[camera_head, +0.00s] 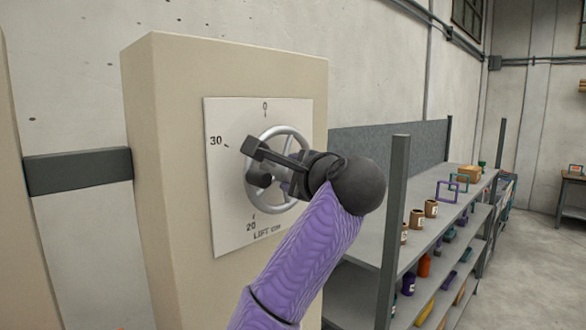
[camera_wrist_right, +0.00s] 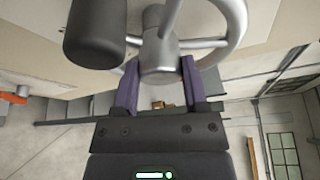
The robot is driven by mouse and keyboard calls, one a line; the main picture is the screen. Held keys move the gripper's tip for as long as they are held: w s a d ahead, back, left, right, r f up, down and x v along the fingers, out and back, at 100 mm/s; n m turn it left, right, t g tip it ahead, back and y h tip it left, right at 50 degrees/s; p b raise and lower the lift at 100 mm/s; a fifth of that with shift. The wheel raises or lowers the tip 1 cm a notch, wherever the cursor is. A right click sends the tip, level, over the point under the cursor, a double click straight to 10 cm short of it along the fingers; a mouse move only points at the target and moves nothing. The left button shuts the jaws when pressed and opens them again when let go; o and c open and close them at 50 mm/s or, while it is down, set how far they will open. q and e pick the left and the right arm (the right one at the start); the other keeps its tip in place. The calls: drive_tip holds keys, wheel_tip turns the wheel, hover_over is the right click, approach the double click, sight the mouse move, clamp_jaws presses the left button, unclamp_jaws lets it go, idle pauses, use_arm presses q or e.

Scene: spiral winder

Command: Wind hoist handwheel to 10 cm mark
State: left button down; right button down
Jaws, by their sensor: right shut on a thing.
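The silver spoked handwheel (camera_head: 264,207) is mounted on a white dial plate (camera_head: 226,195) in the head view. The plate reads 0 at the top, 30 at upper left, 20 at the bottom, and a lift label. The 10 mark is hidden behind my arm. My right gripper (camera_head: 284,184) is at the wheel. In the wrist view its purple fingers (camera_wrist_right: 160,78) close around the wheel's silver hub (camera_wrist_right: 160,52). My left gripper is not in view.
The plate is on a tall beige housing (camera_head: 165,160) against the wall. Right of it stands a grey shelf unit (camera_head: 400,185) with jars and coloured items, its post close to my right arm. Open floor (camera_head: 535,260) lies at far right.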

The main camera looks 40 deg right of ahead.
drive_tip(key=shift+m+g+y, duration=0.3)
drive_tip(key=shift+m, duration=0.2)
drive_tip(key=shift+c, duration=0.6)
unclamp_jaws()
drive_tip(key=shift+d, duration=0.1)
drive_tip(key=b+v, duration=0.2)
drive_tip(key=v, duration=0.8)
drive_tip(key=shift+b, duration=0.4)
